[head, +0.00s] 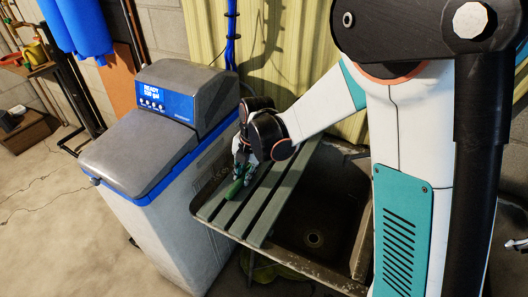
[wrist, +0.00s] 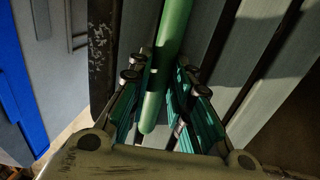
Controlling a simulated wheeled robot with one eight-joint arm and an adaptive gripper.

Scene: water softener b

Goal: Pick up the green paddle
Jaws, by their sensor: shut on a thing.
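The green paddle (head: 234,189) is on or just above the grey slatted board over the sink in the head view; I cannot tell whether it touches the slats. In the wrist view its round green handle (wrist: 172,45) runs from the top edge down between my fingers. My gripper (head: 240,175) points down over the board. In the wrist view my gripper (wrist: 165,85) is shut on the handle, with a teal finger on each side. The paddle's far end is outside the wrist view.
The slatted board (head: 265,208) covers the left part of a dark sink (head: 318,222). A grey water softener (head: 143,160) with a blue trim and a lit display stands close on the left. A corrugated yellow wall panel (head: 295,45) is behind. Open floor lies at the far left.

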